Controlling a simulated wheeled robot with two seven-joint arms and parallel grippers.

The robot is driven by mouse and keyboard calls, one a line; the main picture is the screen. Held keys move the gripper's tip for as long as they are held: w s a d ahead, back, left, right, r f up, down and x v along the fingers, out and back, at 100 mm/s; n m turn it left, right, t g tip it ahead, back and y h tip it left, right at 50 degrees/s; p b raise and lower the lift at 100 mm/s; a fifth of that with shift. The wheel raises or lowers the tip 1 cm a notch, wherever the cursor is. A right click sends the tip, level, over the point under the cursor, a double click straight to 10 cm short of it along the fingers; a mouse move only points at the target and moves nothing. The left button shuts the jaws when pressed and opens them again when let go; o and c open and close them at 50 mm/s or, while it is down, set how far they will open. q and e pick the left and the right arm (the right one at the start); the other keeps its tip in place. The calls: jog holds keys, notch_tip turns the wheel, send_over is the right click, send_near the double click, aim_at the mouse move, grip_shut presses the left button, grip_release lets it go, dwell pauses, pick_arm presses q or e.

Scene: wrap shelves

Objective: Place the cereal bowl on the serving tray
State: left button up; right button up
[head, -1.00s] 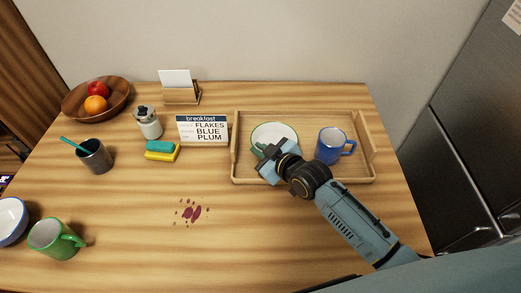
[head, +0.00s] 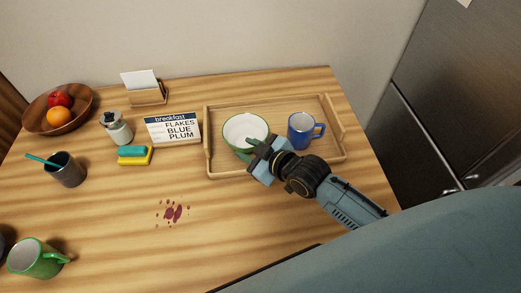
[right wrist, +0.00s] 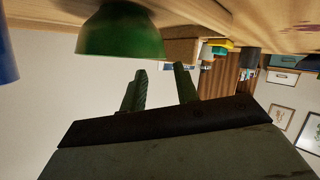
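A green bowl (head: 232,146) with a white inside stands upright on the left part of the wooden serving tray (head: 286,104). A blue mug (head: 300,133) stands on the tray to its right. My right gripper (head: 254,148) is at the bowl's near right side. In the right wrist view its two fingers (right wrist: 160,88) are apart with nothing between them. The green bowl (right wrist: 120,36) shows beside the fingers there; I cannot tell whether they touch it. My left gripper is not in view.
A breakfast sign (head: 173,129) reads flakes, blue, plum. A sponge pair (head: 135,155), a small jar (head: 117,129), a grey cup (head: 66,170), a green mug (head: 36,259) and a fruit bowl (head: 58,124) stand left. A plum-coloured stain (head: 174,213) marks the open table front.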

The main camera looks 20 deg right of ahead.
jog(key=shift+p+v, duration=0.3)
jog(key=shift+v, duration=2.35)
